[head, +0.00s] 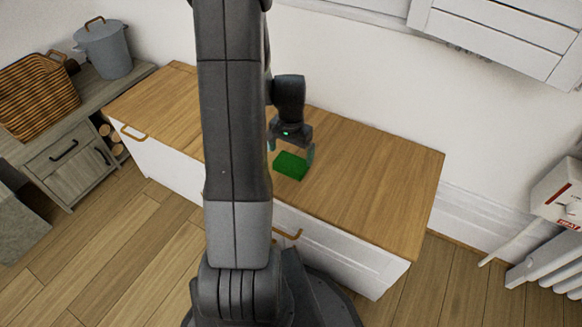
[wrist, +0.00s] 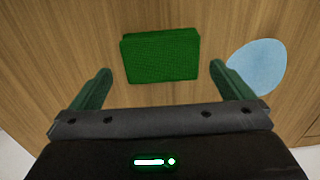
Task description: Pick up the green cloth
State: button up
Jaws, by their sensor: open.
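The green cloth (head: 291,166) is a small folded block lying on the wooden top of the white cabinet (head: 370,190). In the wrist view the cloth (wrist: 160,56) lies ahead of my fingertips, roughly centred between them. My gripper (head: 291,151) is open and empty, pointing down just above and beside the cloth. In the wrist view both fingers of my gripper (wrist: 160,76) are spread wider than the cloth, and neither appears to touch it.
A pale blue round item (wrist: 258,68) lies right of the cloth, hidden in the head view. At left stand a wicker basket (head: 38,95) and a grey bucket (head: 104,48) on a grey cabinet. The wooden top right of the cloth looks clear.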

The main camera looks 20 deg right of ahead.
aim_at(291, 162)
jog(key=shift+w+d+f+b, duration=0.15)
jog(key=shift+f+b, duration=1.05)
jog(key=shift+f, duration=1.55)
jog(key=shift+c, duration=0.4)
jog(key=c, duration=0.6)
